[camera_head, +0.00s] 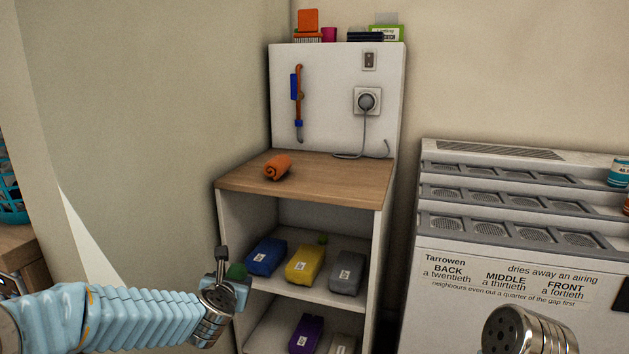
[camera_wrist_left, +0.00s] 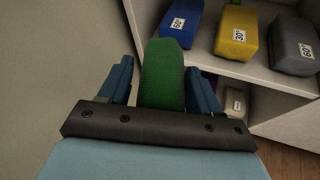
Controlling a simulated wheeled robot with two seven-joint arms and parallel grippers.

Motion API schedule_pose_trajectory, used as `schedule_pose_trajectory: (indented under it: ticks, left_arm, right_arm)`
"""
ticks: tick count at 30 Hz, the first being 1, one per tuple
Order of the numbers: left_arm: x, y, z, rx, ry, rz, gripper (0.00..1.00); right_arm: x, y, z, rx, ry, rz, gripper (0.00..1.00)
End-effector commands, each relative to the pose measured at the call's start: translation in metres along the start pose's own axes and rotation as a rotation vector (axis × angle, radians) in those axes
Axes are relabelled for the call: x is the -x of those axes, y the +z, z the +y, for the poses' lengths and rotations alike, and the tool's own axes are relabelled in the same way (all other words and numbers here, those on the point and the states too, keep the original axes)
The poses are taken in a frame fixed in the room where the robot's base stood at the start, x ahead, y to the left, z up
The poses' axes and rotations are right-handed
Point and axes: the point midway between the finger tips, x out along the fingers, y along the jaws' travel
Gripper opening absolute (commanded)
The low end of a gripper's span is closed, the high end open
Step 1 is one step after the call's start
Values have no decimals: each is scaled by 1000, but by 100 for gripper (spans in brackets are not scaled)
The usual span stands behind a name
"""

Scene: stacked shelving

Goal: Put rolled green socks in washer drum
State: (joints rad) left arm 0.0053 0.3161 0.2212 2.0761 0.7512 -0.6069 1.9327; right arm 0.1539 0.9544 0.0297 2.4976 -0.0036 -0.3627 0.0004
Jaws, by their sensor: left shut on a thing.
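The rolled green socks (camera_wrist_left: 163,75) are between the two blue fingers of my left gripper (camera_wrist_left: 162,88) in the left wrist view. In the head view, my left gripper (camera_head: 228,284) is shut on them, and only a small green part (camera_head: 237,271) shows. The gripper holds them in front of the left side of the shelf unit, near the height of its upper compartment. No washer drum shows in either view. My right gripper is not in view; only a metal link of mine shows at the lower right.
The shelf unit (camera_head: 299,188) has an orange roll (camera_head: 277,167) on its wooden top. Blue (camera_head: 266,257), yellow (camera_head: 305,265) and grey (camera_head: 347,272) labelled blocks sit inside, with a purple block (camera_head: 306,334) below. A grey tiered unit (camera_head: 520,255) stands at the right.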

Motion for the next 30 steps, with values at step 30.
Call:
schedule_pose_trajectory:
  ticks: [30]
  left_arm:
    - [-14, -212, -25, -14, -53, -5, 34]
  right_arm:
    - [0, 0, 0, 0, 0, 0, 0]
